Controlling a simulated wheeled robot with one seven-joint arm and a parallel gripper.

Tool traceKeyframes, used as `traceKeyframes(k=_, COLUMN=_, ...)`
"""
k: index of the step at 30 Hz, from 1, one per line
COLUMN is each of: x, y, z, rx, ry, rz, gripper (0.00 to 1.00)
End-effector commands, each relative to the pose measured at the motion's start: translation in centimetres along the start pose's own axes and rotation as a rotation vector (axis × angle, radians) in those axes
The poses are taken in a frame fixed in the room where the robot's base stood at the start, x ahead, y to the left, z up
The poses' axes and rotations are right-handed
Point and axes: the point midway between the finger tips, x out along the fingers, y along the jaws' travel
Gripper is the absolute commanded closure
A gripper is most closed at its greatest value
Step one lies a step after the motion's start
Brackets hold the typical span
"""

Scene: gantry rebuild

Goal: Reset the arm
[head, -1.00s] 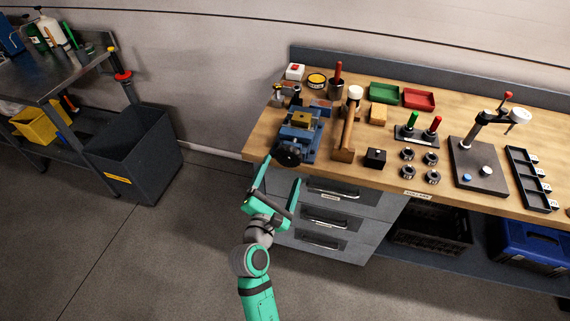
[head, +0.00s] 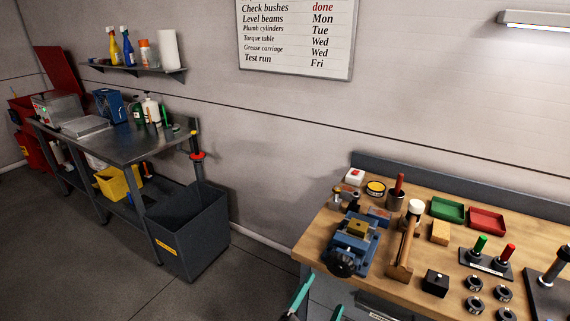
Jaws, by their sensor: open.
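My gripper (head: 316,306) shows only by its two green fingers at the bottom edge of the head view. The fingers are apart with nothing visible between them. They are in front of the left end of the wooden workbench (head: 408,290), below the blue vise (head: 354,245). The rest of my arm is out of the picture.
The bench carries a mallet (head: 403,252), a black block (head: 435,283), several metal rings, a green tray (head: 448,210) and a red tray (head: 486,219). A grey bin (head: 190,235) stands beside a metal table (head: 110,145) at left. The floor between bin and bench is clear.

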Motion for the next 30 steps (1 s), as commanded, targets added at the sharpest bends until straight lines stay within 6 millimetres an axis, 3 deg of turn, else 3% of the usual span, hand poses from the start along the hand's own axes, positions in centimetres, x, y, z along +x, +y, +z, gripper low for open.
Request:
traceKeyframes(k=5, x=-3.0, y=-2.2, z=-3.0, rx=0.154, ry=0.102, rz=0.022, gripper=0.17)
traceKeyframes(k=9, x=-7.1, y=-4.5, z=-5.9, rx=0.378, ry=0.226, rz=0.030, gripper=0.17)
traceKeyframes(k=16, x=-14.6, y=-7.5, z=-8.6, rx=0.780, ry=0.411, rz=-0.015, gripper=0.17)
traceKeyframes(k=23, x=-22.2, y=-9.8, z=-8.9, rx=1.205, ry=0.549, rz=-0.127, gripper=0.17)
traceKeyframes(k=30, x=-29.3, y=-11.3, z=-6.8, rx=1.664, ry=0.621, rz=-0.291, gripper=0.17)
